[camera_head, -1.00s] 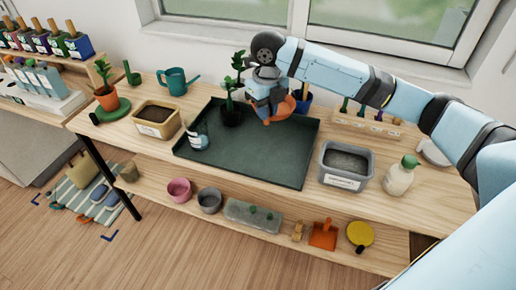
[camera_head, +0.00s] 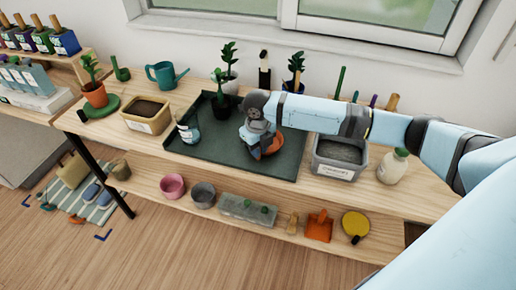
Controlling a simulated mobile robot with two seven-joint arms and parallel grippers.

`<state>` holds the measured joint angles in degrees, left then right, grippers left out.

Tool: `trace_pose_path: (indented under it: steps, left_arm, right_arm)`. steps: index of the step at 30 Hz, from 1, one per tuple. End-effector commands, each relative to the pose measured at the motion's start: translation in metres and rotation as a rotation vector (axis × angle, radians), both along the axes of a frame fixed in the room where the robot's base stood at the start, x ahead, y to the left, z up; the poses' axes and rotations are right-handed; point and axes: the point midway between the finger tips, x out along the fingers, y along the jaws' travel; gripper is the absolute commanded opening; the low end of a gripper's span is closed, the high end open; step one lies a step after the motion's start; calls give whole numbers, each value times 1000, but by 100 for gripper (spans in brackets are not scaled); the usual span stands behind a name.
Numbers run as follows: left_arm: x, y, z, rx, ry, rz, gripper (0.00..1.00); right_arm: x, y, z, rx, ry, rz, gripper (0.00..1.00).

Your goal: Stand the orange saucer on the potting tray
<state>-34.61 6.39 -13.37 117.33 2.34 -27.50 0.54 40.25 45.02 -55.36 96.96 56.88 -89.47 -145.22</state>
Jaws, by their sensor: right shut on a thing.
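The orange saucer (camera_head: 272,146) is at the right part of the dark green potting tray (camera_head: 220,152), partly hidden by my right gripper (camera_head: 258,146). My right gripper comes down from above and is shut on the saucer. The saucer looks tilted and is low over the tray floor; I cannot tell whether it touches. My left gripper is not in view.
A potted plant (camera_head: 224,104) and a white-and-blue bottle (camera_head: 188,132) stand on the tray's left side. The tray's front middle is clear.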

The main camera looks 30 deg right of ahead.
Motion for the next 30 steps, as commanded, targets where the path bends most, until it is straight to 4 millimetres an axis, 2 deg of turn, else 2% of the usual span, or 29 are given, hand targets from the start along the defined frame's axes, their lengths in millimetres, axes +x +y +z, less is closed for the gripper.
trace_pose_path:
  steps: [11,12,15,25,30]
  left_arm:
    - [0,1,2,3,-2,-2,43]
    - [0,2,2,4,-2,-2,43]
    - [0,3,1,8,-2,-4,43]
    - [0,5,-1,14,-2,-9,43]
    - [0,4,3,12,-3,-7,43]
  right_arm:
    - [1,0,-4,0,-2,0,0]
    - [1,0,-4,0,-2,0,24]
    - [1,0,-4,0,-2,0,43]
    - [1,0,0,0,-3,0,43]
    - [2,0,27,1,-6,2,43]
